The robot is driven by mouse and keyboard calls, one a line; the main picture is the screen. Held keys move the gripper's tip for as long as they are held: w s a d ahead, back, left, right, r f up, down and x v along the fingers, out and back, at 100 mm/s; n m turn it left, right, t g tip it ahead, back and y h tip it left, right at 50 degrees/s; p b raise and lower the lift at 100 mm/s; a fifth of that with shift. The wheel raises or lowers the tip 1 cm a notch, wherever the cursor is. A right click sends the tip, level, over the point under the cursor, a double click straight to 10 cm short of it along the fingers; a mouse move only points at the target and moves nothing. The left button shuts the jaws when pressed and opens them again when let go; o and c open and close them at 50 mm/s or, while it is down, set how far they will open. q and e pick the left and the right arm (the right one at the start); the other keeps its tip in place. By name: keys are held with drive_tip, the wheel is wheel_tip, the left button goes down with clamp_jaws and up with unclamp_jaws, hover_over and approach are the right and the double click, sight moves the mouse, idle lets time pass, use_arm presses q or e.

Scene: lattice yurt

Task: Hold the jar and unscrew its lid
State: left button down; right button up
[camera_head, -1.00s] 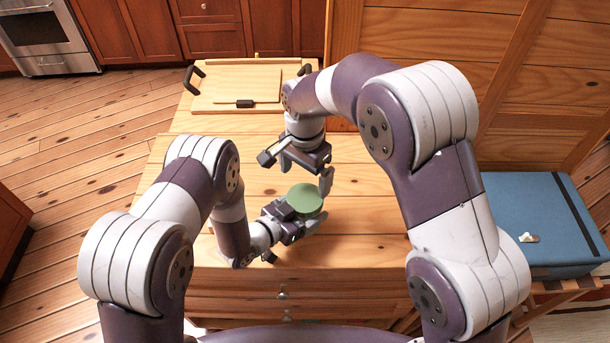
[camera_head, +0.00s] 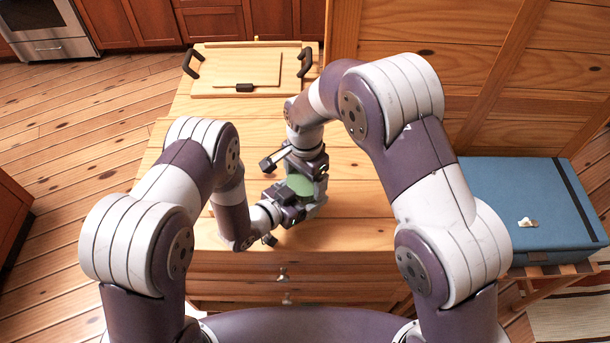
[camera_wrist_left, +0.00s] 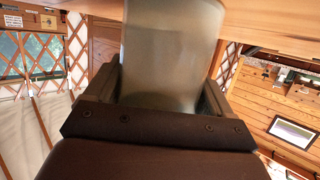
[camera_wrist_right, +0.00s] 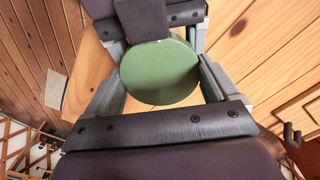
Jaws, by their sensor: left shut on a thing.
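The jar (camera_wrist_left: 170,55), a pale cylinder, fills the upper middle of the left wrist view. My left gripper (camera_head: 303,207) is shut on its body from the left side. The round green lid (camera_wrist_right: 160,75) is on top of the jar and shows in the head view (camera_head: 299,185), partly covered. My right gripper (camera_head: 308,172) is above the jar, pointing down, its open fingers on either side of the lid. In the right wrist view the lid lies between these fingers, and whether they touch it is unclear. Most of the jar is hidden in the head view.
The jar is over a wooden chest top (camera_head: 350,215), which is clear to the right. A tray with black handles (camera_head: 215,85) lies at the back, with a thin board and a small black item. A blue case (camera_head: 525,205) rests on a stand at right.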

drive_tip(key=n, duration=0.6)
drive_tip(key=shift+n, duration=0.3)
drive_tip(key=o, duration=0.9)
drive_tip(key=shift+r, duration=2.45)
wheel_tip(320, 180, up, 3)
drive_tip(key=m, duration=0.5)
drive_tip(key=shift+f, duration=0.2)
drive_tip(key=shift+m, duration=0.7)
wheel_tip(320, 180, down, 8)
drive_tip(key=shift+r, duration=0.25)
